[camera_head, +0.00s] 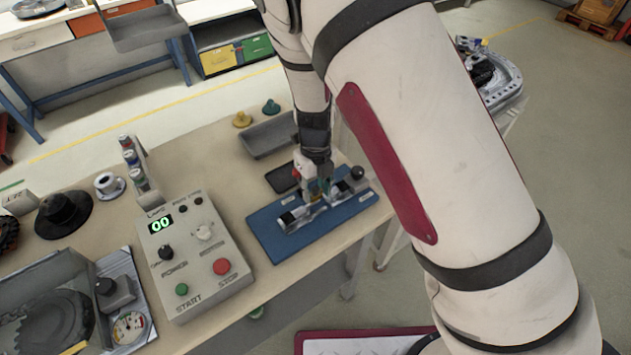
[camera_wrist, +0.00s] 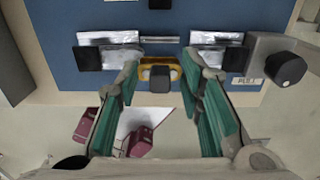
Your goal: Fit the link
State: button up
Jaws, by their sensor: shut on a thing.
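A small yellow link (camera_wrist: 160,61) with a dark block at its near side sits between my fingertips in the wrist view. My gripper (camera_wrist: 160,72), with teal finger pads, is shut on it; in the head view my gripper (camera_head: 318,186) is over the fixture. The silver fixture has a left block (camera_wrist: 108,50) and a right block (camera_wrist: 216,50), with a thin bar across the gap between them. The link is in front of this gap; whether it touches the bar is unclear. A black knob (camera_wrist: 285,69) labelled PULL is at the right. The head view hides the link.
The fixture lies on a blue mat (camera_head: 270,235) near the table's front edge. A control box (camera_head: 195,250) reading 00 stands left of it. A grey tray (camera_head: 268,137) and a dark flat tray (camera_head: 283,178) lie behind. Bare table lies between the control box and tray.

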aim_at(315, 200)
jog(key=shift+f+b, duration=0.3)
jog(key=shift+f, duration=0.95)
jog(key=shift+f, duration=1.15)
dwell(1.8)
jog(key=o, duration=1.2)
jog(key=shift+o, duration=0.2)
notch_tip(315, 200, up, 11)
jog(key=shift+r, duration=0.5)
